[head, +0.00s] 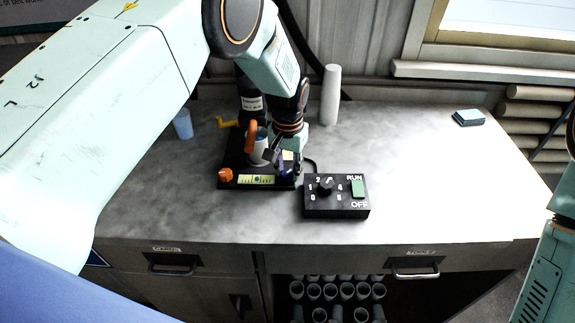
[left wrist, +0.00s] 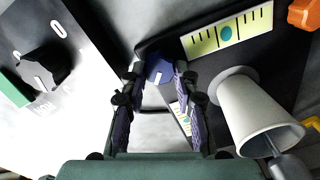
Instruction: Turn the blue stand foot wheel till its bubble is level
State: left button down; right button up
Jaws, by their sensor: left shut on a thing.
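The blue foot wheel (left wrist: 160,68) is at a corner of the black stand base (left wrist: 262,85); in the head view it is mostly hidden by my gripper. My left gripper (left wrist: 159,76) is shut on the wheel, one finger on each side; it also shows in the head view (head: 282,166). A yellow-green bubble vial (head: 244,180) lies along the base's front edge. Its blue-green bubble (left wrist: 225,34) looks near the middle of the marks. A second vial (left wrist: 181,112) is partly hidden by my right-hand finger, so its bubble's place is unclear. My right gripper is out of view.
An orange knob (head: 225,175) sits at the base's left front corner. A white cup-like part (left wrist: 255,110) rises from the base. A black control box (head: 336,205) stands close right of it. A white cylinder (head: 331,95) stands behind.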

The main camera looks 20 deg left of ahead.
pick_arm(q)
jog(key=shift+m, duration=0.7)
jog(key=c, duration=1.4)
grip_release()
jog(key=o, duration=0.4)
jog(key=shift+s+r, duration=0.1)
